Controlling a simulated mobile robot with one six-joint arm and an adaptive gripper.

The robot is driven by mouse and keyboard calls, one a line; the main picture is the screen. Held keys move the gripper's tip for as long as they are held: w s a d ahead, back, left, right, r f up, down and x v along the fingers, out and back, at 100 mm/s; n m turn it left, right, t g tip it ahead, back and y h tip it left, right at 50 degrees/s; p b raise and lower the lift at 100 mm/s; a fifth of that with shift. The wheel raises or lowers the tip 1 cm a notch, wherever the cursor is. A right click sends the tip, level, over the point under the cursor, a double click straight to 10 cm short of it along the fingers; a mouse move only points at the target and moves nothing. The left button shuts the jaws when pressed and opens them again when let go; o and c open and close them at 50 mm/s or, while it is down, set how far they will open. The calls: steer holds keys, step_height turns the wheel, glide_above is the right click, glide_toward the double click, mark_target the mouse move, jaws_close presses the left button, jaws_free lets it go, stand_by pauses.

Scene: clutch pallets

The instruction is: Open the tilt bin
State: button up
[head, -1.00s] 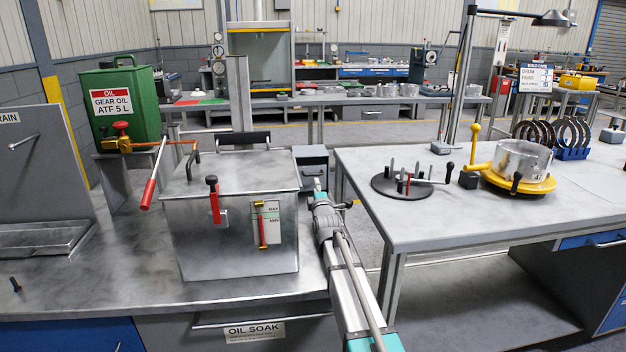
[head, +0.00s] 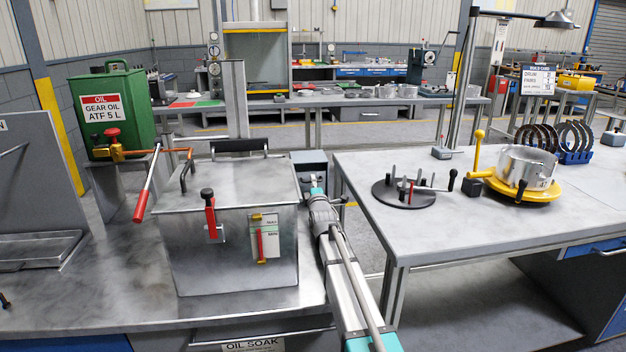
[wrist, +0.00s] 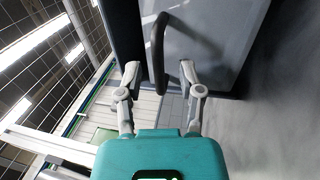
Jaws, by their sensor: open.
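A small grey-blue bin (head: 311,160) stands beyond the steel tank's right rear corner in the head view; I take it as the tilt bin. Its lower part is hidden behind my arm and gripper. In the wrist view, a grey panel (wrist: 222,35) carries a dark curved handle (wrist: 158,50). My gripper (wrist: 159,70) is open, with one finger on each side of the handle's near end. I cannot tell whether either finger touches it. In the head view my gripper (head: 317,187) is small, at the bin's near face.
The steel tank (head: 228,260) with red-handled latch stands close left of my arm. A grey worktable (head: 440,235) with a black pin plate (head: 404,194) and yellow fixture (head: 515,187) is on the right. A green oil can (head: 112,110) stands at left.

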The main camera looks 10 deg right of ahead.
steer(key=shift+w+r, duration=0.15)
steer(key=shift+w, duration=0.45)
jaws_close()
